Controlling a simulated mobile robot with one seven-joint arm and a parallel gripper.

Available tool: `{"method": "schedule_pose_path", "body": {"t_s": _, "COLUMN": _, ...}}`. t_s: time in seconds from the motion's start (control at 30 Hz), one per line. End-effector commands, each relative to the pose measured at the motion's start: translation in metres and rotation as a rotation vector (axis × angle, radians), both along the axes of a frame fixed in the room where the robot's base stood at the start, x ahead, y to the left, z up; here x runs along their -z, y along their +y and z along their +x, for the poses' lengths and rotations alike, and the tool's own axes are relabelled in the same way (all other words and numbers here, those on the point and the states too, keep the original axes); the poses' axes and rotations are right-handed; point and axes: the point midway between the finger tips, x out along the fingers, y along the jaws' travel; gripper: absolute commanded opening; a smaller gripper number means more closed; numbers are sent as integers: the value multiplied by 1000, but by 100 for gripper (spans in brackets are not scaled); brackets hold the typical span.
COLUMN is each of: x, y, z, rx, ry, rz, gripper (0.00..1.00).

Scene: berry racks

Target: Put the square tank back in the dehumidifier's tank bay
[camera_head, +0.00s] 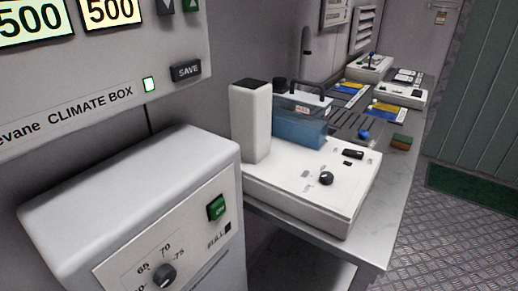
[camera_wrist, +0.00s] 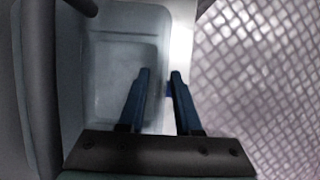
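The dehumidifier (camera_head: 135,205) is the grey-white box at lower left in the head view, with a dial, a green switch and a FULL mark. Its tank bay is not visible there. In the wrist view a pale grey-blue, open, square-cornered container (camera_wrist: 105,90) lies below and left of my gripper (camera_wrist: 162,75). It looks like the square tank, but I cannot tell for sure whether it stands in anything. My gripper's two blue fingers are apart, near the container's right edge, with nothing clearly held between them. My gripper is not in the head view.
The climate box (camera_head: 95,65) hangs above the dehumidifier. A white machine (camera_head: 300,185) with a blue water tank (camera_head: 298,122) stands on the bench (camera_head: 372,225), with trays and small devices behind. Patterned metal floor (camera_head: 455,240) is clear to the right. A dark body borders the wrist view's left.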

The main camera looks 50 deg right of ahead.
Motion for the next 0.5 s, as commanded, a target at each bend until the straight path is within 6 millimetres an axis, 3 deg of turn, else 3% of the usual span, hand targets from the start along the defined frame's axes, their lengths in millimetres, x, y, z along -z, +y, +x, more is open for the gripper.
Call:
{"method": "schedule_pose_path", "body": {"t_s": 0.3, "x": -3, "y": 1, "z": 0, "rx": 0, "ry": 0, "rz": 0, "gripper": 34}}
{"method": "schedule_pose_path", "body": {"t_s": 0.5, "x": -31, "y": 11, "z": -1, "rx": -2, "ry": -2, "rz": -1, "gripper": 34}}
